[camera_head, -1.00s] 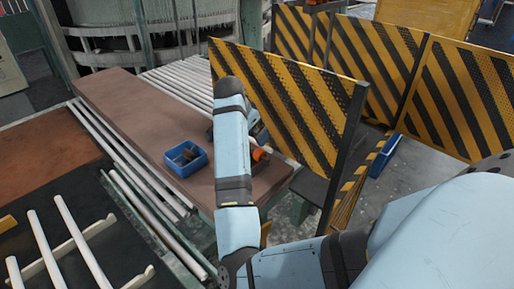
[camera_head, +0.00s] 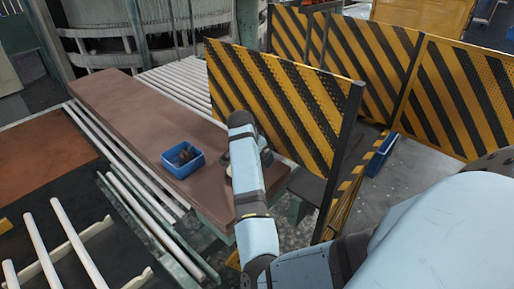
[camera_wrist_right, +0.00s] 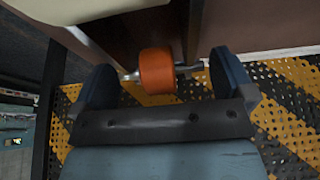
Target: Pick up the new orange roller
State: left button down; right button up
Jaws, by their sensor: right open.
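The orange roller (camera_wrist_right: 157,72) shows in the right wrist view, with a thin metal shaft sticking out at its sides. It sits in the gap between the two fingers of my right gripper (camera_wrist_right: 163,80), which are wide apart. I see space on both sides of the roller, so the fingers do not grip it. In the head view my right forearm (camera_head: 245,160) hides the roller at the near right end of the brown table (camera_head: 130,105). My left gripper is in neither view.
A blue bin (camera_head: 169,166) with small brownish things in it stands on the table, left of my right forearm. A yellow-black striped barrier (camera_head: 285,105) stands close to the right of the arm. White tubes (camera_head: 75,240) lie on a rack at the lower left.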

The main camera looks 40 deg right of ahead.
jog(key=shift+a, duration=0.1)
jog(key=c, duration=0.8)
jog(key=shift+o, duration=0.2)
jog(key=shift+r, duration=0.1)
jog(key=shift+r, duration=0.1)
